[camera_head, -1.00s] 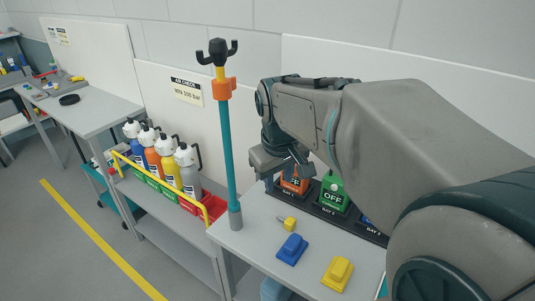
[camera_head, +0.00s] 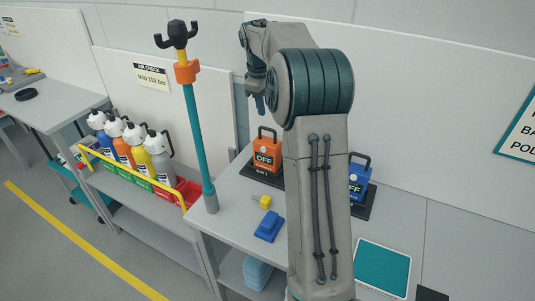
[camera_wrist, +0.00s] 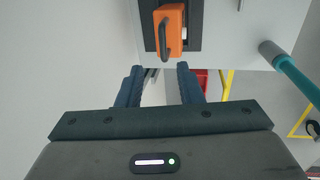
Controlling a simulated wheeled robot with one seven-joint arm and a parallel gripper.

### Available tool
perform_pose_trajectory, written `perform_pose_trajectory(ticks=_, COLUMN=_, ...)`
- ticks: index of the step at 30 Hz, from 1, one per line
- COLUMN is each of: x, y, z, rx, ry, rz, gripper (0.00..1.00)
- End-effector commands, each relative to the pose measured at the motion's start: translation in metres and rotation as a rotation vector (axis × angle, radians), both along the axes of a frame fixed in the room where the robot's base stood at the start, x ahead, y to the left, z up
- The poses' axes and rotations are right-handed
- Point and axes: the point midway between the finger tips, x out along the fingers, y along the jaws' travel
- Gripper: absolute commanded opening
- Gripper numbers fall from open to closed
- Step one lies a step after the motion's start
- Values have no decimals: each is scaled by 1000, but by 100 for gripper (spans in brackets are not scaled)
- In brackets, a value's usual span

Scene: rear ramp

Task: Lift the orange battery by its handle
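The orange battery (camera_head: 264,157), labelled OFF, stands upright in the dark battery tray (camera_head: 247,176) on the grey bench. Its dark handle (camera_head: 267,131) arches over its top. In the wrist view the battery (camera_wrist: 176,28) is at the top centre, with the handle (camera_wrist: 164,40) just beyond the fingertips. My gripper (camera_head: 260,105) is above the battery in the head view. Its two fingers (camera_wrist: 160,74) are apart with nothing between them. The handle is outside the fingers, with a gap showing.
A blue battery (camera_head: 360,180) stands right of my arm, which hides the tray's middle. A teal post (camera_head: 196,140) rises left of the tray. A small yellow piece (camera_head: 262,202) and a blue block (camera_head: 268,227) lie in front. Bottles in a rack (camera_head: 130,178) stand left.

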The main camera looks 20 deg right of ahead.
Motion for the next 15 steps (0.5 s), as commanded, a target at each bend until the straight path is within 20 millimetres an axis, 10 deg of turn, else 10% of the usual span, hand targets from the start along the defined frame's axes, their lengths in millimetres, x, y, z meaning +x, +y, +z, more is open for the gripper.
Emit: perform_pose_trajectory(ticks=15, x=7, y=-9, z=-65, rx=1, ry=2, rz=-2, gripper=33)
